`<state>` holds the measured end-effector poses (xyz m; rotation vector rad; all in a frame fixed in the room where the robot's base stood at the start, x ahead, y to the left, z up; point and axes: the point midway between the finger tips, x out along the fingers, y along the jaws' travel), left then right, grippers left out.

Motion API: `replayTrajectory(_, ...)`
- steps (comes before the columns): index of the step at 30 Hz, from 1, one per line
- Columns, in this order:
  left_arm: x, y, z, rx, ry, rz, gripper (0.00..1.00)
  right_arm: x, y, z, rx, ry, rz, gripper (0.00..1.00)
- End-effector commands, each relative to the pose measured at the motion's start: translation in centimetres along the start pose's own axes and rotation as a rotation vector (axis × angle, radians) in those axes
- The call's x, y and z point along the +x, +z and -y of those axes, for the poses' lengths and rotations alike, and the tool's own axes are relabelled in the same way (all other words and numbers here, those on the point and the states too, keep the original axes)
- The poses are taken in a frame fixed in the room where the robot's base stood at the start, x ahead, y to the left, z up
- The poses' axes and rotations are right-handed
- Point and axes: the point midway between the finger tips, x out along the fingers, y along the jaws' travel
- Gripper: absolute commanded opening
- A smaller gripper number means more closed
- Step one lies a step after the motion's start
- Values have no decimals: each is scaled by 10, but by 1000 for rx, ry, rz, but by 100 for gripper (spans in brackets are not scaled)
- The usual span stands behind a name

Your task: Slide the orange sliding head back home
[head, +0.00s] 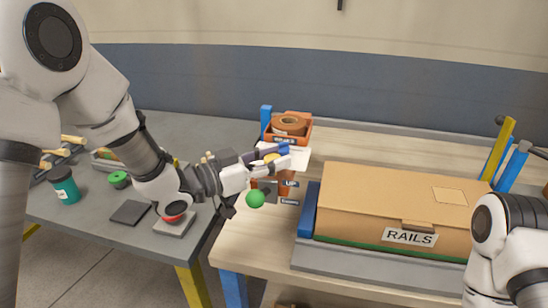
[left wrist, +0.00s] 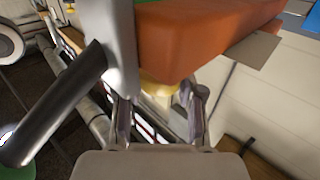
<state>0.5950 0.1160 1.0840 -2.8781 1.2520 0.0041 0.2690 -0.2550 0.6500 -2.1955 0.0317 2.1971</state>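The orange sliding head (head: 287,185) is partly hidden behind my left gripper, above the bench beside small UP and DOWN labels. In the left wrist view an orange block (left wrist: 200,40), apparently this head, fills the top, with a yellow part (left wrist: 160,88) under it. My left gripper (head: 287,155) reaches in from the left at the head. Its fingers (left wrist: 160,112) are apart, one on each side of the yellow part in that view; I see no clear contact. My right gripper is out of view; only my right arm shows.
A green ball knob (head: 255,198) sits just below the left gripper. An orange bin with a tape roll (head: 289,125) stands behind. The RAILS carton (head: 390,205) is to the right. A grey side table (head: 95,215) holds several items.

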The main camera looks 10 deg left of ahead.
Motion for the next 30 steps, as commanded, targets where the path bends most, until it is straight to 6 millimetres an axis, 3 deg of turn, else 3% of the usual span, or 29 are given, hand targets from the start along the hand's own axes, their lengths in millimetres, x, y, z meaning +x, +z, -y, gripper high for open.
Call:
replayTrajectory(1, 0, -2, 2, 1, -5, -4, 54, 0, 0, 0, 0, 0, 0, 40)
replayTrajectory(2, 0, -2, 2, 1, -5, -4, 63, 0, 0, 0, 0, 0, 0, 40)
replayTrajectory(14, -7, -1, 1, -1, -3, -2, 63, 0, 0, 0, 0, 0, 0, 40)
replayTrajectory(30, -108, -2, 4, -5, -8, -9, 63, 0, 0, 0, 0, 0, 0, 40)
